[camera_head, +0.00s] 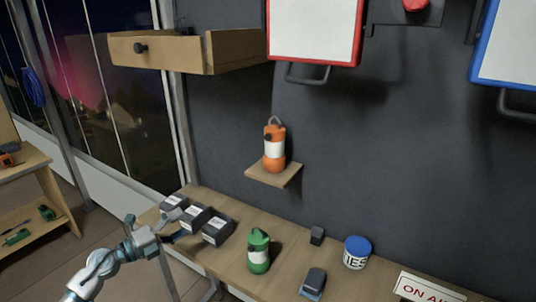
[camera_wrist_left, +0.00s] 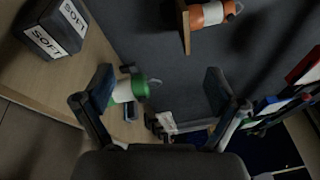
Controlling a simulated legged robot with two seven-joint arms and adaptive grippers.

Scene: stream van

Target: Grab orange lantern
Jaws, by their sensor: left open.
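The orange lantern (camera_head: 274,148) has a white band and a grey loop handle. It stands upright on a small wooden wall shelf (camera_head: 273,173) above the table. It also shows at the top of the left wrist view (camera_wrist_left: 212,13), lying sideways in that picture. My left gripper (camera_head: 178,226) is low at the left, by the dark boxes over the table's left end, well apart from the lantern. In the left wrist view its two fingers (camera_wrist_left: 160,90) are spread wide with nothing held between them. My right gripper is not in view.
The table (camera_head: 225,262) holds several dark boxes (camera_head: 217,230), a green lantern (camera_head: 258,252), a blue-lidded tub (camera_head: 357,252) and an ON AIR sign (camera_head: 428,289). A wooden drawer (camera_head: 210,52) juts out above the shelf at left. A red-framed board (camera_head: 314,30) hangs above right.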

